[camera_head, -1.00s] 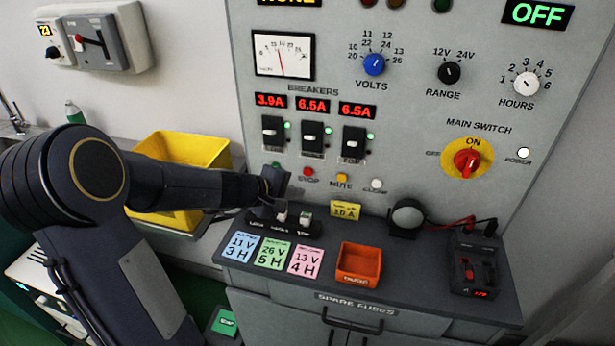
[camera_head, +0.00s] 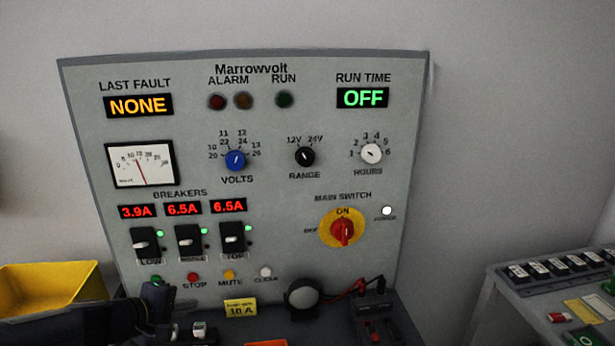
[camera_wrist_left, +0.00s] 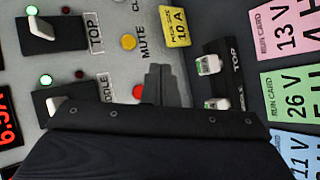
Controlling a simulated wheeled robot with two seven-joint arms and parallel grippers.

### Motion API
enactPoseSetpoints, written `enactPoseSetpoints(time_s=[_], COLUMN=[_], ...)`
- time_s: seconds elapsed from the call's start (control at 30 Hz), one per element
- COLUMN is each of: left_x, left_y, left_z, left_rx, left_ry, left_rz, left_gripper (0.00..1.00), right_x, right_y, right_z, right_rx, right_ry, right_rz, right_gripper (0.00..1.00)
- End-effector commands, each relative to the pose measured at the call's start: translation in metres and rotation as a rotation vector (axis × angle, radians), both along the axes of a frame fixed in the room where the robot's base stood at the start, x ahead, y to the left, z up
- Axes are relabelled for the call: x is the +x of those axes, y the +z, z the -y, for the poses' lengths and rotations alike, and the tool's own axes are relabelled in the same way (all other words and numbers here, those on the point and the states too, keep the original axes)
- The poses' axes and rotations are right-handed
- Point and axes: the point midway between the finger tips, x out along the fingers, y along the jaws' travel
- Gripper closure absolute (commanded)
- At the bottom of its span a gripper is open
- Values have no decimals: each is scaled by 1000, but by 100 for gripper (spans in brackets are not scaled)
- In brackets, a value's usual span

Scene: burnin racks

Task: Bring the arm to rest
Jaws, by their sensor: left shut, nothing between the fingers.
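My left gripper (camera_head: 157,298) is low at the left of the head view, in front of the lower left part of the grey control panel (camera_head: 270,120). My left forearm comes in along the bottom edge. In the left wrist view the gripper (camera_wrist_left: 163,80) is shut and empty, with its fingers near the red STOP button (camera_wrist_left: 138,91) and the fuse holder (camera_wrist_left: 225,85). I cannot tell whether it touches anything. My right gripper is out of view.
Three breakers, one of them the TOP breaker (camera_head: 232,236), sit above the buttons. The main switch (camera_head: 342,230) is at the right. A yellow bin (camera_head: 50,285) stands left, and another console (camera_head: 520,290) right. The wall right of the panel is clear.

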Motion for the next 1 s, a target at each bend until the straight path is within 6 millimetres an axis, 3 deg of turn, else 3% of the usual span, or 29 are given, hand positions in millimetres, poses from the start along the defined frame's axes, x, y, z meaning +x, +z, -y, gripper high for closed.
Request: enactPoseSetpoints(time_s=[0.1,0.23,0.4,0.5,0.67,1.0], left_x=[-47,-123,-205,-233,-250,-251], left_y=[35,47,29,17,7,6], left_z=[48,92,107,103,96,95], left_rx=[115,300,551,663,748,756], left_ry=[-209,-465,-680,-738,-770,-771], left_rz=[51,66,33,9,-15,-18], left_gripper=[100,100,100,100,100,100], right_x=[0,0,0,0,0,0], right_y=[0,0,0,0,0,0], right_z=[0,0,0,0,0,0], right_rx=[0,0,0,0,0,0], right_ry=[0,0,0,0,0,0], right_rz=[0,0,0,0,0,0], right_gripper=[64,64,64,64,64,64])
